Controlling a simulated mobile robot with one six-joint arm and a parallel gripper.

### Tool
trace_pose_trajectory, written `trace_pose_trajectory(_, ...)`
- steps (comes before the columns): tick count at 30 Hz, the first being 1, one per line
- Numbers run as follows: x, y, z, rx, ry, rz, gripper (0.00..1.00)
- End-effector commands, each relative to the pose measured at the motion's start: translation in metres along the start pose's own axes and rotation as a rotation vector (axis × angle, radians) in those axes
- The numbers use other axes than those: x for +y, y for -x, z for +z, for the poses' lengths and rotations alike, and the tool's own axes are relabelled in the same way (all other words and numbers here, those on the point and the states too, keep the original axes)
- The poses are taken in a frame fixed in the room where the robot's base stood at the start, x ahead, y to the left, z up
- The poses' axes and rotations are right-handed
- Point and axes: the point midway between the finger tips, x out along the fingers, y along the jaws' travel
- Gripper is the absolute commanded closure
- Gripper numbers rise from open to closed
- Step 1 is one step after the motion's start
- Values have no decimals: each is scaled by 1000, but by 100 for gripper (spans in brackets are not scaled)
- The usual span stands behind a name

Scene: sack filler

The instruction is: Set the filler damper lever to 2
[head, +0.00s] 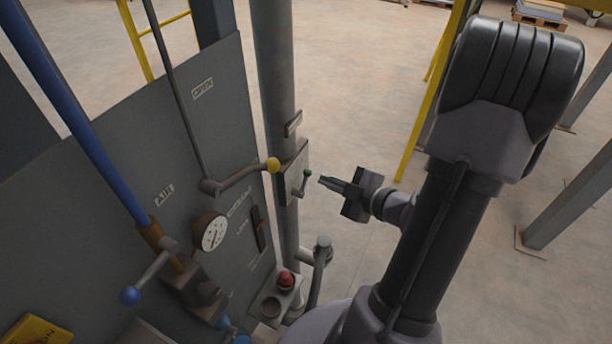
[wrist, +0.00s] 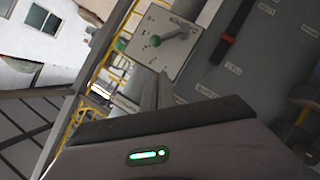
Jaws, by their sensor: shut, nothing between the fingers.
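A small lever with a green knob (head: 307,173) sits on a grey plate (head: 291,172) fixed to the upright post. Its green knob (wrist: 155,41) also shows in the wrist view, with its grey arm running up and right across the plate. The plate's markings are too small to read, so I cannot tell the lever's setting. My gripper (head: 322,180) is shut and empty, just right of the green knob and apparently apart from it. In the wrist view the fingers (wrist: 165,78) point at the plate, below the lever.
A yellow-knobbed lever (head: 273,165) reaches out from the grey panel left of the post. A blue-knobbed lever (head: 130,295), a gauge (head: 214,232) and a red button (head: 285,280) are nearby. Yellow rails (head: 428,110) stand behind my arm. Floor is open beyond.

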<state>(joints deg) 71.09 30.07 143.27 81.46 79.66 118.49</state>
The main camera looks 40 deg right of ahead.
Motion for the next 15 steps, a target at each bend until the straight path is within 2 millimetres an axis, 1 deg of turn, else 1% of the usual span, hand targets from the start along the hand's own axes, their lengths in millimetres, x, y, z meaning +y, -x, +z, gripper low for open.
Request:
trace_pose_trajectory(1, -3, -12, 0, 4, 2, -5, 100)
trace_pose_trajectory(7, -2, -56, 0, 4, 2, -3, 100)
trace_pose_trajectory(12, -2, -75, 19, 1, 2, -1, 100)
trace_pose_trajectory(15, -1, -81, 25, 1, 2, -1, 100)
